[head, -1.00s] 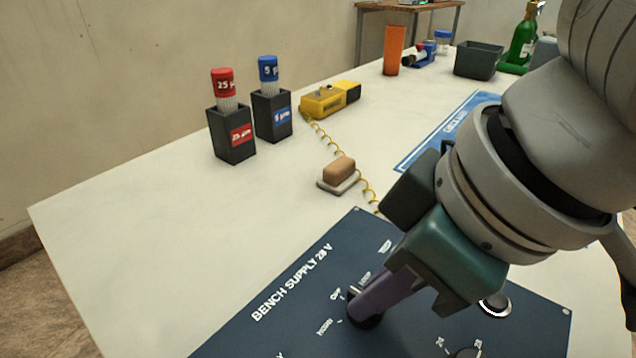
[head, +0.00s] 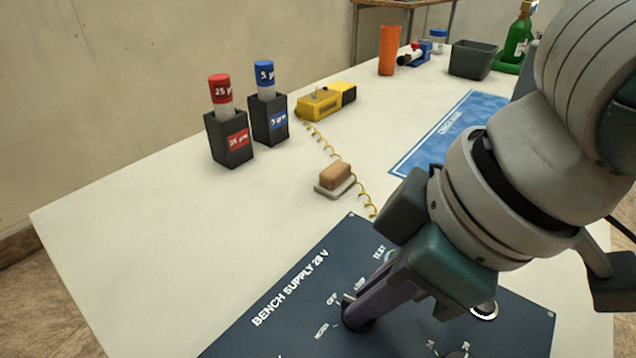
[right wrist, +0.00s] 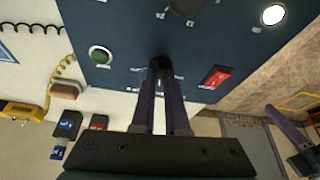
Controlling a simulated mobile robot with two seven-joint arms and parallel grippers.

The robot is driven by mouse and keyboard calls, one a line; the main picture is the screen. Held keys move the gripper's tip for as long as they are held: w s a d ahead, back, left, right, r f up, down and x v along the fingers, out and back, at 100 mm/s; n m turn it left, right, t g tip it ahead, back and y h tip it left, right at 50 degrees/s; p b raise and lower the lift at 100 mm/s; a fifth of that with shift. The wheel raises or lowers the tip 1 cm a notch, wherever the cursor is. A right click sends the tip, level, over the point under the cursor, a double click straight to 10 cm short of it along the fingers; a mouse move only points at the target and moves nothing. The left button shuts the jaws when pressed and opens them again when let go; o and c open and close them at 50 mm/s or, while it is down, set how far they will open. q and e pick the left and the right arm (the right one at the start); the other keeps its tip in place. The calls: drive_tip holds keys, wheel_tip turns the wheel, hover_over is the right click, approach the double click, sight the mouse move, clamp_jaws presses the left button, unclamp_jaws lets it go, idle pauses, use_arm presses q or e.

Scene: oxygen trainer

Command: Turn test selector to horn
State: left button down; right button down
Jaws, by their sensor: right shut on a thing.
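The test selector is a small dark knob (head: 356,318) on the dark blue BENCH SUPPLY 28 V panel (head: 285,335), with the OFF, LOOP and HORN labels beside it. My right gripper (head: 362,312) comes down from the right, its purple fingers shut on the knob. In the right wrist view the fingertips (right wrist: 160,72) meet at the knob; they hide most of it, and I cannot tell which label it points to. My left gripper (right wrist: 285,125) shows partly at the right edge of the right wrist view; its opening is unclear.
The panel also bears a red switch (right wrist: 215,77) and a green button (right wrist: 100,55). A brown block on a pale base (head: 335,178), a yellow device (head: 320,103) and two dark filter holders (head: 230,140) stand behind. The white bench (head: 150,220) is clear at left.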

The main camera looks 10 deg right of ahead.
drive_tip(key=n+p, duration=0.1)
drive_tip(key=n+g+p, duration=0.1)
drive_tip(key=shift+r+n+p, duration=0.25)
drive_tip(key=shift+n+p, duration=0.05)
drive_tip(key=n, duration=0.1)
drive_tip(key=n+y+p, duration=0.1)
drive_tip(key=shift+w+f+n+g, duration=0.1)
drive_tip(key=shift+w+n+g, duration=0.1)
drive_tip(key=shift+n+g, duration=0.2)
drive_tip(key=shift+w+f+n+g, duration=0.15)
drive_tip(key=shift+n+g, duration=0.35)
drive_tip(key=shift+n, duration=0.7)
drive_tip(key=shift+d+n+g, duration=0.1)
drive_tip(key=shift+n+g, duration=0.4)
drive_tip(key=shift+n, duration=0.7)
drive_tip(key=c, duration=0.9)
unclamp_jaws()
